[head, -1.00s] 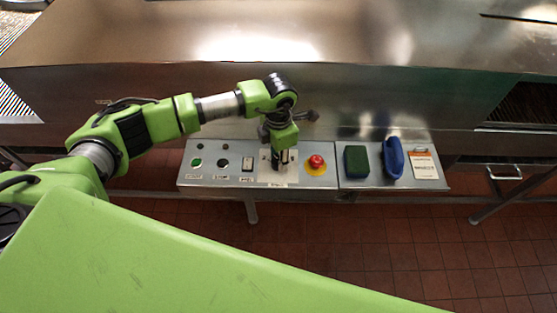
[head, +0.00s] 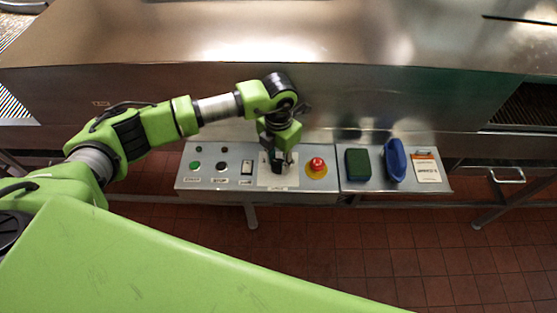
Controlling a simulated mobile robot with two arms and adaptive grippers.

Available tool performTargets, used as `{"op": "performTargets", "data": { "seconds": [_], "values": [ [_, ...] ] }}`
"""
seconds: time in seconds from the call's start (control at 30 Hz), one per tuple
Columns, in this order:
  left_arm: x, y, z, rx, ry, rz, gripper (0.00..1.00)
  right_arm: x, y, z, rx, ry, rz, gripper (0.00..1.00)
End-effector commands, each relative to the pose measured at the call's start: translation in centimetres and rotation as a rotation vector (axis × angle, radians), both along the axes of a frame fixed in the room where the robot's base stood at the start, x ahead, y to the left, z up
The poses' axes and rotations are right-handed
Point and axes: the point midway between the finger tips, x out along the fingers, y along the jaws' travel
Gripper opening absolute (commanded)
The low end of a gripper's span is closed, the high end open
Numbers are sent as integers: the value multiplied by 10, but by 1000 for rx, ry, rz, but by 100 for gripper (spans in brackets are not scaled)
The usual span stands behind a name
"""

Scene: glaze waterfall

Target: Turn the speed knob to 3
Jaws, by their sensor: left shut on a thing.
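The speed knob (head: 277,168) is a small dark knob on a pale square plate (head: 265,182) in the control panel. My left gripper (head: 277,160) points down over the plate and is shut on the knob. The fingers and wrist cover most of the knob, so its pointer and the number it stands at cannot be read. My right gripper is not in view.
On the panel (head: 230,152), a green button (head: 195,165), a black button (head: 221,166) and a switch (head: 247,167) lie left of the plate. A red mushroom button (head: 317,164) sits close on its right. Farther right are a green pad (head: 358,164), a blue scoop-like thing (head: 395,160) and a tag card (head: 426,168).

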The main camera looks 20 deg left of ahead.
Motion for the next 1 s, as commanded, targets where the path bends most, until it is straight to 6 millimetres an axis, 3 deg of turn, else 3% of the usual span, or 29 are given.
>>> {"op": "performTargets", "data": {
  "seconds": [0.17,0.2,0.27,0.67,0.77,1.0],
  "values": [
    [2,0,2,-1,-5,3,8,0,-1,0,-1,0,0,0],
    [2,0,2,-1,-5,2,34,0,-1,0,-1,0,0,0],
    [2,0,2,-1,-5,2,45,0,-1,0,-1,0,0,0],
    [1,0,6,-2,-4,0,45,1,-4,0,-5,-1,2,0],
    [2,0,19,-1,-5,-1,45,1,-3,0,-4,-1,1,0],
    [2,0,70,-1,-7,-1,45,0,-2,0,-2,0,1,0]
  ]
}}
